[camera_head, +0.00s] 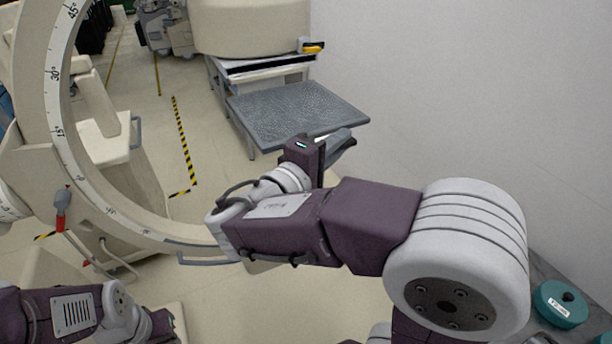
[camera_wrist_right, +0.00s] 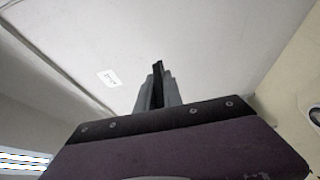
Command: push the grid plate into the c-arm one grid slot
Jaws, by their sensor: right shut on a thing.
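My right gripper (camera_head: 341,143) is beyond my right forearm, beside the near right corner of a grey speckled tabletop (camera_head: 295,108). In the right wrist view my right gripper (camera_wrist_right: 158,82) has its grey fingers closed around a thin dark piece (camera_wrist_right: 158,70). I cannot tell whether this piece belongs to the grid plate, and I cannot make out the grid plate for sure. A C-arm (camera_head: 54,95) with a degree scale curves down the left of the head view. Part of my left arm shows at the bottom left; its fingers cannot be made out.
A large cream drum-shaped housing (camera_head: 250,27) stands at the back, with a yellow tab (camera_head: 312,49) at its lower right. A white wall (camera_head: 450,90) fills the right. A teal round container (camera_head: 560,303) is at the lower right. Open floor (camera_head: 215,130) with striped tape lies between.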

